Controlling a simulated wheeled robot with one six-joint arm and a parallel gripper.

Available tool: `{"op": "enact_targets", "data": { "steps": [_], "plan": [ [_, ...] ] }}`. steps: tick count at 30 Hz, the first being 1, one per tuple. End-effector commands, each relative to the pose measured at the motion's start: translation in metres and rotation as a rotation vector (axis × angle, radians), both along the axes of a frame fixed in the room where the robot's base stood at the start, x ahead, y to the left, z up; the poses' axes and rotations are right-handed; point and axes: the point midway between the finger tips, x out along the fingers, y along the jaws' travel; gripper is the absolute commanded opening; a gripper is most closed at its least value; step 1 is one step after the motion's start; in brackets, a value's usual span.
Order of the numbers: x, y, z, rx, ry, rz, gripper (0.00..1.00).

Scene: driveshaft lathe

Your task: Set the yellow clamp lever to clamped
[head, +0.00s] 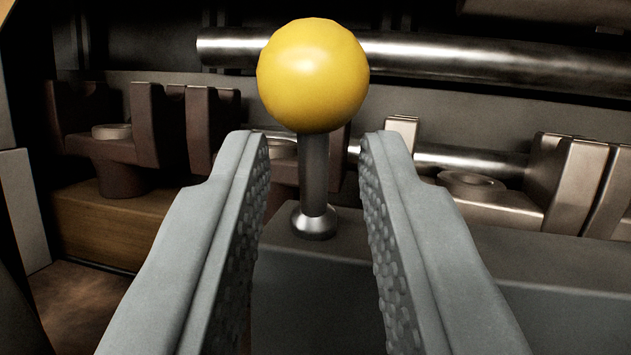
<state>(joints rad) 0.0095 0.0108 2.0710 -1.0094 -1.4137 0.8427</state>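The yellow clamp lever (313,76) has a round yellow ball knob on a short steel stem (314,170). The stem stands about upright from a round metal base on a grey block (290,262). My gripper (317,145) is open, with one grey textured finger on each side of the stem in the picture. Gaps show between both fingers and the stem, and neither touches it. The ball appears just beyond and above the fingertips. I cannot tell how far ahead of the fingertips the lever stands.
A thick steel bar (440,58) runs across behind the ball, with a thinner shaft (455,160) below it. Dark brown brackets (160,130) stand at the left and lighter metal brackets (570,180) at the right. A brown block (105,225) lies at lower left.

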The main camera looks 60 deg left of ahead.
Motion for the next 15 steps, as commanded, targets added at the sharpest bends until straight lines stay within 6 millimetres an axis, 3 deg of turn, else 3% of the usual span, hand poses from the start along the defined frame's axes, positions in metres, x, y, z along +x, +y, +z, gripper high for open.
{"op": "enact_targets", "data": {
  "steps": [15],
  "plan": [
    [-0.038,-0.082,-0.037,0.001,0.001,-0.005,0.25]
  ]
}}
